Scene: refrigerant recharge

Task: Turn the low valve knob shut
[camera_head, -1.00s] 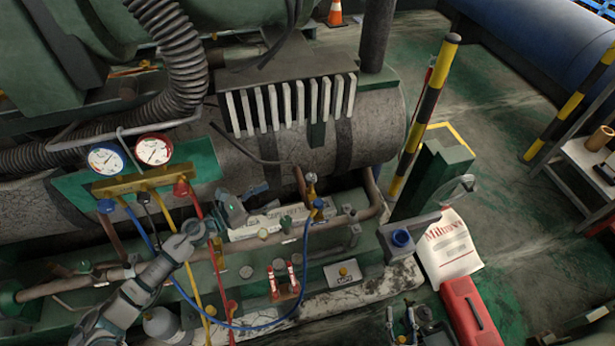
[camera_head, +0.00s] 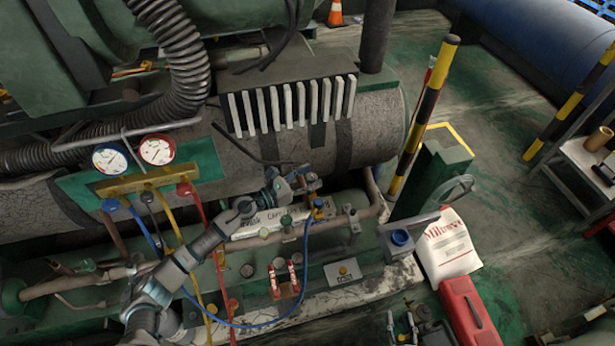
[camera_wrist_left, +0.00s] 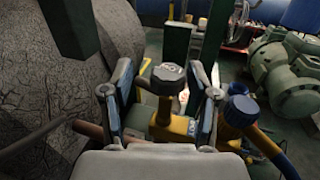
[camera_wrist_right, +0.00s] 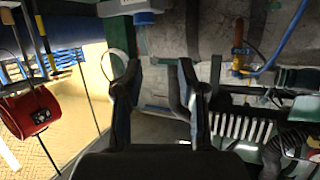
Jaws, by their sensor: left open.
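The brass valve with a dark knob (camera_wrist_left: 168,78) stands upright on the pipework; in the head view the knob (camera_head: 312,177) sits above a blue cap (camera_head: 318,204). The blue cap also shows right of the knob in the left wrist view (camera_wrist_left: 240,109). My left gripper (camera_head: 297,177) is open, its blue-padded fingers on either side of the knob, with gaps visible. In its wrist view the gripper (camera_wrist_left: 163,88) straddles the knob. My right gripper (camera_wrist_right: 159,75) is open and empty, away from the valve; it shows at the lower edge of the head view (camera_head: 401,322).
The gauge manifold (camera_head: 140,183) with blue, black and red knobs stands at left. A blue hose (camera_head: 270,327) loops from it to the valve. A striped post (camera_head: 424,115), a white sack (camera_head: 447,246) and a red case (camera_head: 468,308) are on the right.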

